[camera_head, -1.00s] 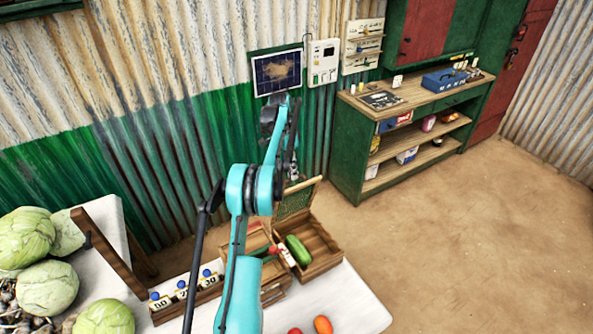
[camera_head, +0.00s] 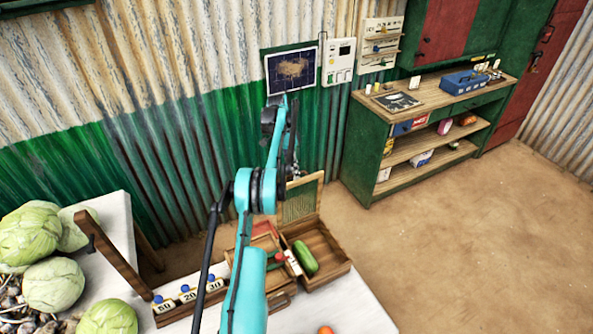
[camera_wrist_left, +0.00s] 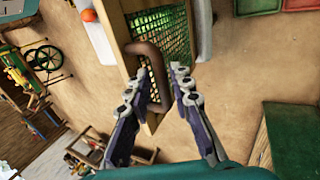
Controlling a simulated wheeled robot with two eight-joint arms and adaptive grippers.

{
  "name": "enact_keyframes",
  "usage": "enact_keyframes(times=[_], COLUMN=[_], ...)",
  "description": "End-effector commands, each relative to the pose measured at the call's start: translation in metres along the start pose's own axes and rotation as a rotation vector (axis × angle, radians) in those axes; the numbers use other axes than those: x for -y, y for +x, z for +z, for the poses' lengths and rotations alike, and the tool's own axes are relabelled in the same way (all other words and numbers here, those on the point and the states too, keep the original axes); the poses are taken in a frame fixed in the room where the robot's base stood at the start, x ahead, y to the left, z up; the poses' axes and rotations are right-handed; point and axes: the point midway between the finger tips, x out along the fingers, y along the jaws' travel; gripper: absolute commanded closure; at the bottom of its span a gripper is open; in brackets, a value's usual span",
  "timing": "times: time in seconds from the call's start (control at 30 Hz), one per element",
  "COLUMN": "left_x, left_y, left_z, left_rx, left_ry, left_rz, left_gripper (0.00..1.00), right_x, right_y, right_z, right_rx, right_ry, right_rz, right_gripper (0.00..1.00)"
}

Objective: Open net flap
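The net flap (camera_head: 300,198) is a pale wooden frame with green netting. In the head view it stands raised, roughly upright, at the back of a wooden crate (camera_head: 330,258). A green cucumber-like vegetable (camera_head: 305,257) lies in that crate. In the left wrist view the green netting (camera_wrist_left: 178,30) and a brown curved handle (camera_wrist_left: 150,50) show close up. My left gripper (camera_wrist_left: 161,72) has its fingers apart, with part of the handle in the gap between them; I cannot tell whether they touch it. In the head view its fingers are small, above the flap. My right gripper is not in view.
Number-marked compartments (camera_head: 188,296) and the crate stand on a pale table. Cabbages (camera_head: 55,284) lie at the left. A green shelf unit (camera_head: 360,155) stands against the corrugated wall. The dirt floor (camera_head: 440,240) to the right is clear.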

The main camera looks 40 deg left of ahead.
Motion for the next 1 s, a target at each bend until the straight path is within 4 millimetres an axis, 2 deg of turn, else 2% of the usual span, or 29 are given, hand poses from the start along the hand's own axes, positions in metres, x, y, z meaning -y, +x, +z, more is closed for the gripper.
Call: enact_keyframes(times=[0.57,0.67,1.0], left_x=[-0.007,-0.013,-0.044], left_y=[-0.006,-0.017,-0.076], left_z=[-0.002,-0.002,-0.001], left_rx=[0.0,0.0,-0.001], left_ry=[0.003,0.004,0.003], left_rz=[0.007,0.007,0.004], left_gripper=[0.68,0.68,0.68], right_x=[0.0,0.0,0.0], right_y=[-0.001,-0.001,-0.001], right_z=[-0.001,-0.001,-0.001], right_rx=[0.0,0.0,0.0], right_ry=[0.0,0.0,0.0], right_rz=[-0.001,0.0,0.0], right_gripper=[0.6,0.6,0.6])
